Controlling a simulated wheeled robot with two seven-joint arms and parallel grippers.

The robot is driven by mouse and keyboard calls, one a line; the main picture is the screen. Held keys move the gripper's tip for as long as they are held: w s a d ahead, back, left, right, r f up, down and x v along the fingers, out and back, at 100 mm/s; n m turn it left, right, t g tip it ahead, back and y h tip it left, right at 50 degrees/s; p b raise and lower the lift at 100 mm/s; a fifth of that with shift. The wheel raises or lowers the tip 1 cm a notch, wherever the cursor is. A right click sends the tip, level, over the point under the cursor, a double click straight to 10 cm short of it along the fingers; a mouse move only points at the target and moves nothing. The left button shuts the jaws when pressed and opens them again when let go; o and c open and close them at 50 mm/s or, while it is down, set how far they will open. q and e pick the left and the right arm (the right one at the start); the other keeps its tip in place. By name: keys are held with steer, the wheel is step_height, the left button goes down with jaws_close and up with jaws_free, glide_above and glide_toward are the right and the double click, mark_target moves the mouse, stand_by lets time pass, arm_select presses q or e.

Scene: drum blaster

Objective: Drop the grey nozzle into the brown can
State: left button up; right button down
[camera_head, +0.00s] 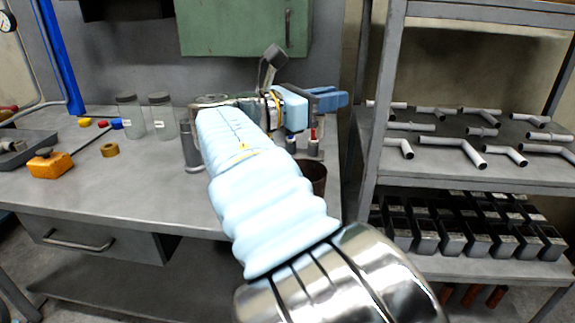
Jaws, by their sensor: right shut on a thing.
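My right arm reaches up from the bottom over the workbench and hides much of it. My right gripper (327,98), with blue fingers, is shut above the bench's right end. What it holds is mostly hidden by the fingers and the wrist; I take it to be the grey nozzle, whose shape I cannot make out. The brown can (318,175) shows only in part, as a dark brown rim and side beside my forearm, below the gripper. The gripper is apart from the can. My left gripper is not in view.
The grey workbench (130,185) carries two glass jars (131,115), an orange block (50,163), a brass ring (109,150) and a grey cylinder (190,150). Small red-topped items (313,140) stand beneath the gripper. A metal shelf (450,175) with pipes and dark boxes stands at right.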

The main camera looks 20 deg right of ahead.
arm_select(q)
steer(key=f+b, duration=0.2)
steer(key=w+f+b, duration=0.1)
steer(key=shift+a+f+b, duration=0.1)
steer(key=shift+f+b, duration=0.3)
arm_select(e)
steer(key=f, duration=0.6)
steer(key=shift+w, duration=0.4)
steer(key=c, duration=0.9)
jaws_free()
steer(key=shift+c, duration=0.2)
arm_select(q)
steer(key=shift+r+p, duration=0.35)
arm_select(e)
steer(key=s+a, duration=0.1)
steer(key=a, duration=1.2)
steer(key=shift+s+a, duration=0.3)
steer(key=shift+a, duration=0.1)
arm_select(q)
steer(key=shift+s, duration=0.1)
